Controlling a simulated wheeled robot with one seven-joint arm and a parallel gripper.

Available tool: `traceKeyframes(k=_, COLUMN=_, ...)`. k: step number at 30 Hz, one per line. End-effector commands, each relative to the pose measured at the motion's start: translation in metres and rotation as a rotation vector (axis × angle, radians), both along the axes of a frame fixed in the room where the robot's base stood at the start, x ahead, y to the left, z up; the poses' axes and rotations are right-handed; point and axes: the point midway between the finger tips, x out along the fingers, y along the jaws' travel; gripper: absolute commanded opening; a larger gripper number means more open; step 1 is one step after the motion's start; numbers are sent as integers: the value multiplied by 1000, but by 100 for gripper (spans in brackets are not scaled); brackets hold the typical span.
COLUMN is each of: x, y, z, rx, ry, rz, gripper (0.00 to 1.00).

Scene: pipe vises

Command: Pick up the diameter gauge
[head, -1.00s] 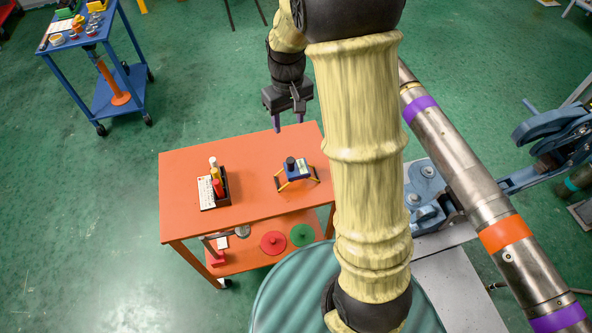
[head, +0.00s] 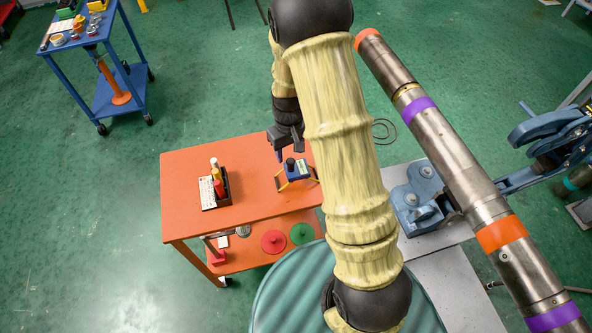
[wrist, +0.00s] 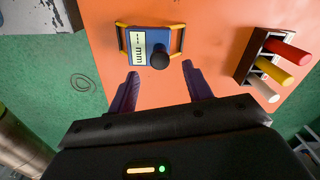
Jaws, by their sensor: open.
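The diameter gauge (head: 297,170) is a blue body with a pale display, a black knob and yellow jaws. It lies on the orange cart top (head: 240,150) near its right side. In the wrist view the gauge (wrist: 138,50) shows at the top middle with its display and knob facing the camera. My gripper (head: 291,152) is above the cart close to the gauge's far side. In the wrist view my gripper (wrist: 160,85) has its two purple fingers spread with nothing between them, and the gauge lies beyond the fingertips.
A dark holder (head: 221,190) with red, yellow and white markers stands left of the gauge, with a white label card beside it. A large steel pipe (head: 455,160) with coloured bands runs along the right in a blue vise (head: 420,198).

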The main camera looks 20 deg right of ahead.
Motion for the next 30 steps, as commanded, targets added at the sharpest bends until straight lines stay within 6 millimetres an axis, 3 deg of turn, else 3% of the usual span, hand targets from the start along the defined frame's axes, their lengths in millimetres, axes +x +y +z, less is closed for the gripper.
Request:
traceKeyframes(k=8, x=-3, y=0, z=-9, rx=0, ry=3, rz=-1, gripper=50)
traceKeyframes(k=18, x=-8, y=-1, z=-49, rx=0, ry=2, rz=-1, gripper=50)
traceKeyframes(k=30, x=-7, y=-1, z=-52, rx=0, ry=0, rz=0, gripper=50)
